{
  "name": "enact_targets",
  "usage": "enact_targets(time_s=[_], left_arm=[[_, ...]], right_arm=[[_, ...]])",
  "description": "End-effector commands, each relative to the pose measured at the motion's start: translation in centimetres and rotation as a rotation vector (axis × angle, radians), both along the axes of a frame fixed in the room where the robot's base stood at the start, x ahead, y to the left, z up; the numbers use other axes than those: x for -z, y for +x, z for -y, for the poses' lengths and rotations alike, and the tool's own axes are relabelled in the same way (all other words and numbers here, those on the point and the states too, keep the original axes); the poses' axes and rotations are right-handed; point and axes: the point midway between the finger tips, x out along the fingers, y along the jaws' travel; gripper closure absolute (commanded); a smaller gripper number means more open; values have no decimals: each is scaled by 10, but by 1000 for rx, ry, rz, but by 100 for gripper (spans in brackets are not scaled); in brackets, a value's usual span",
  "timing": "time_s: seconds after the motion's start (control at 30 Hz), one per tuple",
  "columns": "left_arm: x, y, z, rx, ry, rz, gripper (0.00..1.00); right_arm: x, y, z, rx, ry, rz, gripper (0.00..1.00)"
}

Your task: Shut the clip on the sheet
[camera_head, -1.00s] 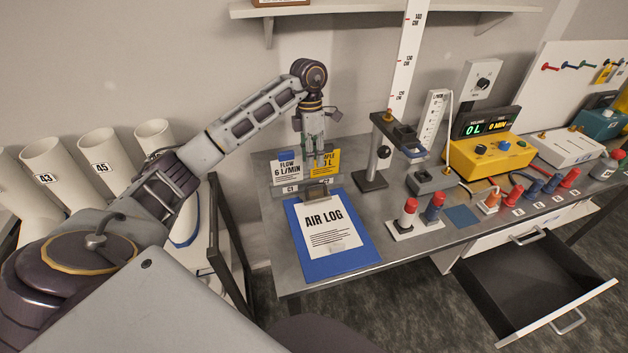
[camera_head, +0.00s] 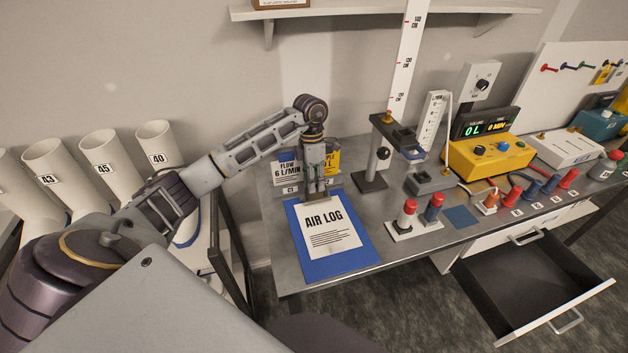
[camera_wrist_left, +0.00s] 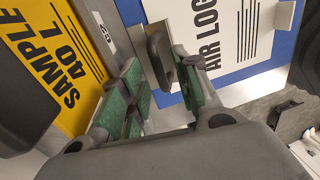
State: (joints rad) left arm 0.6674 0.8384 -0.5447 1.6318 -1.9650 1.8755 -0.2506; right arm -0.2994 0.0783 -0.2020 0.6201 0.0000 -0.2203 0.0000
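A blue clipboard (camera_head: 360,254) lies on the bench, bearing a white AIR LOG sheet (camera_head: 330,241). The clip is at the board's far edge, mostly hidden in the head view by my left gripper (camera_head: 316,188). In the left wrist view, the clip (camera_wrist_left: 152,60) shows as a metal plate with a dark rounded lever, beside the AIR LOG sheet (camera_wrist_left: 210,35). My left gripper's green-padded fingers (camera_wrist_left: 160,78) are apart, one on each side of the lever's near end. I cannot tell whether they touch it. My right gripper is not in view.
Flow card (camera_head: 288,174) and yellow sample card (camera_head: 333,160) stand just behind the clipboard. A stand (camera_head: 378,160) and red and blue plugs (camera_head: 407,213) are to its right. A drawer (camera_head: 530,285) hangs open at front right. Numbered white tubes (camera_head: 98,165) stand at left.

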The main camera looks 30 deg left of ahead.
Motion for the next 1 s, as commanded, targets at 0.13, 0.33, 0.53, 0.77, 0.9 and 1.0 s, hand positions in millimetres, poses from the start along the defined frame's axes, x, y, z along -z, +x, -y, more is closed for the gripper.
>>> enact_targets(time_s=[0.13, 0.33, 0.53, 0.77, 0.9, 1.0], left_arm=[[1, 0, 0, 0, 0, 0, 68], [1, 0, 0, 0, 0, 0, 75], [1, 0, 0, 0, 0, 0, 100], [1, 0, 0, 0, 4, 2, 100], [1, -1, 0, -1, 23, 17, 100], [2, -2, 2, 0, 47, 38, 100]], right_arm=[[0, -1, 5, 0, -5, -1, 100], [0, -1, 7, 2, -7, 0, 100], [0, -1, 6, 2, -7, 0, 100], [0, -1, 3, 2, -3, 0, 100], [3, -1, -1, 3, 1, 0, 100], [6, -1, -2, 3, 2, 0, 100]])
